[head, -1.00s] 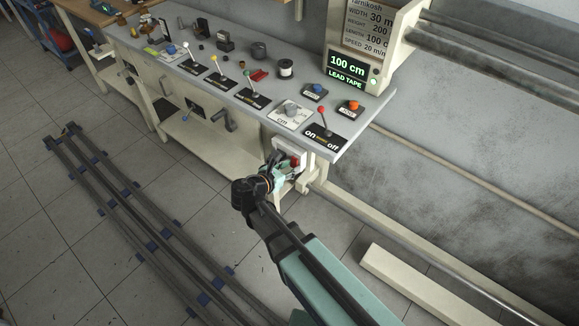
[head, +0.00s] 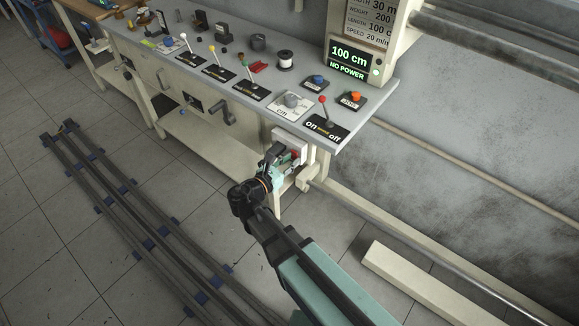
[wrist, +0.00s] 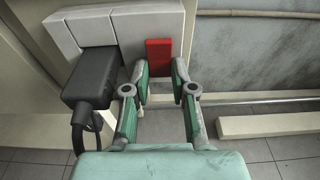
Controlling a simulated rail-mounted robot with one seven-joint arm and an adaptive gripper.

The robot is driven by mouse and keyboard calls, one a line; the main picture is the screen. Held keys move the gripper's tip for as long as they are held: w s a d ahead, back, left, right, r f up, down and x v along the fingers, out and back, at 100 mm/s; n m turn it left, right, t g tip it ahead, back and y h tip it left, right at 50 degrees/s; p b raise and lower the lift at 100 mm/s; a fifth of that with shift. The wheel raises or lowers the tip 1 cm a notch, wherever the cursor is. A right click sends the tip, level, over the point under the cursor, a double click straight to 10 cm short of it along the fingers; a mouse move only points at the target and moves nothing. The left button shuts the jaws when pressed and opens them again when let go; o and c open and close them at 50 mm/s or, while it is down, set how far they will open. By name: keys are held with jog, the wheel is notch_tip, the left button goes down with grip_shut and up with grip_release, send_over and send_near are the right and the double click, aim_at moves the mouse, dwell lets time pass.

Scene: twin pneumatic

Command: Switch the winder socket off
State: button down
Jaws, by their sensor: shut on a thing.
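The winder socket is a pale box (head: 288,139) under the right end of the bench, with a red switch (head: 295,154). In the wrist view, the white socket (wrist: 142,25) has a black plug (wrist: 92,78) with its cable at the left and the red switch (wrist: 158,52) at the right. My gripper (wrist: 159,70) has a fingertip on each side of the red switch and is shut on it. In the head view my gripper (head: 277,160) is just in front of the socket. The display (head: 348,61) reads "100 cm" and "NO POWER".
The grey bench top (head: 300,137) with levers and knobs overhangs the socket. A red-knobbed on/off lever (head: 322,108) stands near its right end. A pale beam (head: 415,285) lies on the floor at the right. Floor rails (head: 135,225) run along the left.

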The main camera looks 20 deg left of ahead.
jog(key=shift+f+t+h+b, duration=0.2)
jog(key=shift+t+h+b, duration=0.1)
jog(key=shift+t+b, duration=0.4)
jog(key=c, duration=1.2)
grip_release()
jog(key=shift+w, duration=0.1)
jog(key=shift+c, duration=0.2)
jog(key=v, duration=1.2)
